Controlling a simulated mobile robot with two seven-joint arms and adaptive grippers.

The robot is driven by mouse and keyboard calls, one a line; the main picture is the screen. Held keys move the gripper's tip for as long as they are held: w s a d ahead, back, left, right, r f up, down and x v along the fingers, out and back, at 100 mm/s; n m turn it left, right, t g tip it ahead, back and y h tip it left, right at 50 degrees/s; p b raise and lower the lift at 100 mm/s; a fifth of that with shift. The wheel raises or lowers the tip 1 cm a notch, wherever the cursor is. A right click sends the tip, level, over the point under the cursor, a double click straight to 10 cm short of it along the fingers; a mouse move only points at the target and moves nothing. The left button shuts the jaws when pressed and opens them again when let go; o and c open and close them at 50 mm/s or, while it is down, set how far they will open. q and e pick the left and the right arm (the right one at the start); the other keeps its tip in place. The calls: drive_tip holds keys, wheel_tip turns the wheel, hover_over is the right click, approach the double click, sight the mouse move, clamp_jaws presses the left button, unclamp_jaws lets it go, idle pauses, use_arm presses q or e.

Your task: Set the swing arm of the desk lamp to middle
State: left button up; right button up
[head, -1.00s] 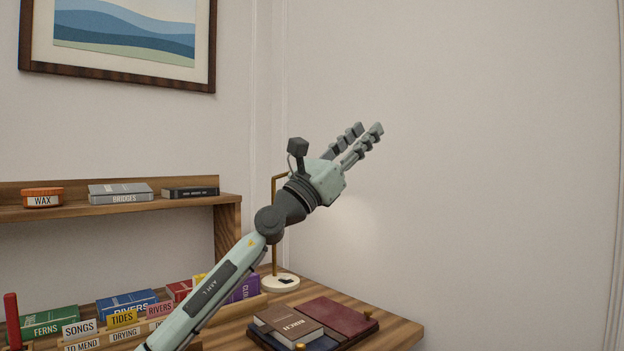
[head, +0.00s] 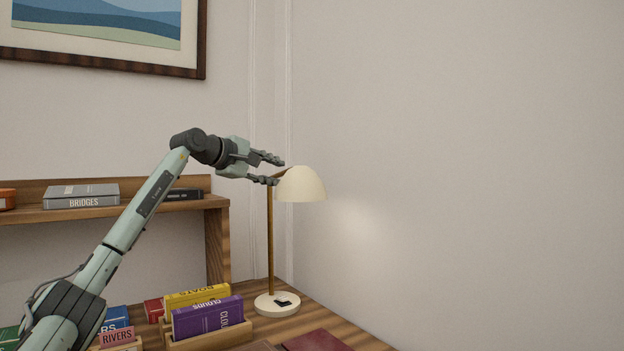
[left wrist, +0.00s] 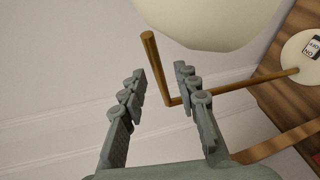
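The desk lamp stands on the desk with a round cream base (head: 268,309), a thin brass post (head: 270,240) and a cream dome shade (head: 303,186). Its short brass swing arm (left wrist: 157,65) shows in the left wrist view, with the shade (left wrist: 210,18) beyond it. My left gripper (head: 280,172) is open at the top of the post, just left of the shade. In the left wrist view the swing arm lies across the gap between my open fingers (left wrist: 160,72); whether either finger touches it I cannot tell. My right gripper is out of view.
A wooden holder (head: 210,337) with purple and yellow books stands left of the lamp base. A shelf (head: 130,209) with books is behind my left arm. A dark red book (head: 316,341) lies in front. The wall is close behind; space right of the shade is clear.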

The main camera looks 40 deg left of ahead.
use_arm(q)
drive_tip(key=p+x, duration=0.1)
drive_tip(key=x, duration=0.6)
drive_tip(key=shift+w+p, duration=0.25)
drive_tip(key=shift+p, duration=0.05)
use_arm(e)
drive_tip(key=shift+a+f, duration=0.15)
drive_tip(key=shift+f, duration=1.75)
use_arm(q)
clamp_jaws()
